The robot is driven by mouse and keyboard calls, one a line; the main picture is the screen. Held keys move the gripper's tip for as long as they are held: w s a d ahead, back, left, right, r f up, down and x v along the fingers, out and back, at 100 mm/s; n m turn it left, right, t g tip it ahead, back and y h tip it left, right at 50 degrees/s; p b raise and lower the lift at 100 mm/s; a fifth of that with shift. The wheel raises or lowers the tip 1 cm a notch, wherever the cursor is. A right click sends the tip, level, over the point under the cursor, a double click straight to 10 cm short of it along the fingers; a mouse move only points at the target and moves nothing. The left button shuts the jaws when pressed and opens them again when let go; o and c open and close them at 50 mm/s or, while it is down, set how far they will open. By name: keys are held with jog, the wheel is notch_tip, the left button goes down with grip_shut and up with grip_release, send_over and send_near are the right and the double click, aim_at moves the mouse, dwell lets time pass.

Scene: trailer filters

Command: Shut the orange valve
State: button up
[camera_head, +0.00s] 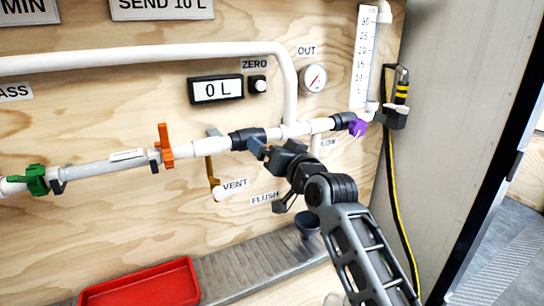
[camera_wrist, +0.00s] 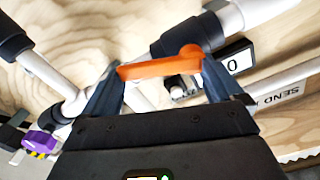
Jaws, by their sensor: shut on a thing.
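In the head view an orange valve (camera_head: 165,146) sits on the white pipe at the left, its handle standing crosswise to the pipe. My gripper (camera_head: 262,149) is well to its right, at the pipe beside a black coupling (camera_head: 246,138). In the wrist view my gripper (camera_wrist: 164,84) has an orange handle (camera_wrist: 160,69) between its fingers, with a rounded end near the right finger. This held handle is hidden in the head view, and I cannot tell how it joins the pipe.
A green valve (camera_head: 36,180) is at the far left of the pipe and a purple valve (camera_head: 357,127) at the right. The 0 L display (camera_head: 216,90) is above. A red tray (camera_head: 140,285) is below.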

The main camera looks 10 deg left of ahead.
jog(key=shift+s+a+f+m+p, duration=0.3)
jog(key=shift+f+m+p, duration=0.35)
jog(key=shift+m, duration=1.65)
jog(key=shift+s+a+f+m+p, duration=0.25)
jog(key=shift+a+f+m+p, duration=0.4)
jog(key=shift+m, duration=1.65)
jog(key=shift+s+a+f+m+p, duration=0.25)
jog(key=shift+m+p, duration=0.65)
jog(key=shift+m, duration=1.4)
jog(key=shift+d+f, duration=0.1)
jog(key=shift+f, duration=0.1)
jog(key=o, duration=1.1)
jog(key=shift+o, duration=0.2)
jog(key=shift+s+r, duration=0.1)
jog(key=v, duration=0.7)
jog(key=shift+s+d, duration=0.25)
